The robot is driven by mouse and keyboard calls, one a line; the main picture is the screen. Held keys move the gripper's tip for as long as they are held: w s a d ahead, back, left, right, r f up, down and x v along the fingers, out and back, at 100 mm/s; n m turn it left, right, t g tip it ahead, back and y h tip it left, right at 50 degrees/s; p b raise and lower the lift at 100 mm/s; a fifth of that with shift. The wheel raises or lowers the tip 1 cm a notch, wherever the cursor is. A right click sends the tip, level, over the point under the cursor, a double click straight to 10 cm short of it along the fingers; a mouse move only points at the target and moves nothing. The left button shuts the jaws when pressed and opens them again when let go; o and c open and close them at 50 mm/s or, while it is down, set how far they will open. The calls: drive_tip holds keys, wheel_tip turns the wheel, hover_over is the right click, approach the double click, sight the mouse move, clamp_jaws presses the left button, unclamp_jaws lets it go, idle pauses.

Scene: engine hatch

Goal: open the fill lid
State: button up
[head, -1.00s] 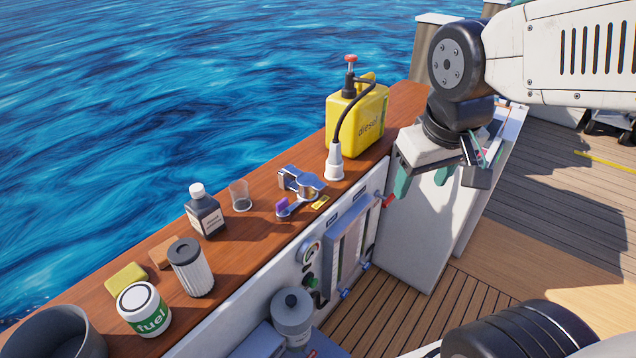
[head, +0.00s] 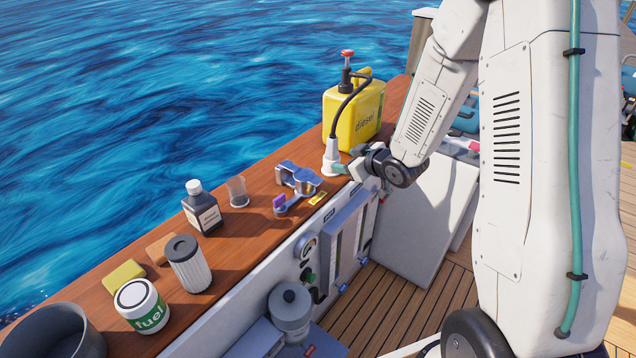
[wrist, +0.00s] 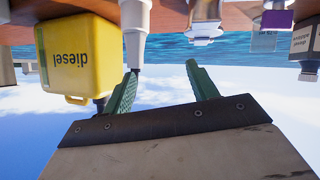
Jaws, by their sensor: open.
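My gripper (head: 339,169) is low over the ledge, right of the fitting and close beside a white nozzle (head: 331,155). In the wrist view its green fingers (wrist: 162,68) are apart with nothing held between them; the nozzle (wrist: 136,25) appears near the left finger. Contact cannot be told.
The nozzle's black hose runs to a yellow diesel can (head: 362,112) behind my gripper. A glass (head: 237,191), a dark bottle (head: 203,212), a filter (head: 188,265) and a fuel tin (head: 141,307) stand to the left. A gauge panel (head: 345,245) is below the ledge.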

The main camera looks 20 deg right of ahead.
sight(319, 181)
drive_tip(key=s+a+f+t+y, duration=0.3)
drive_tip(key=f+y, duration=0.3)
drive_tip(key=f, duration=0.2)
drive_tip(key=shift+a+x, duration=0.25)
drive_tip(key=shift+x, duration=3.5)
drive_tip(key=shift+s+f, duration=0.1)
drive_tip(key=shift+s, duration=0.05)
clamp_jaws()
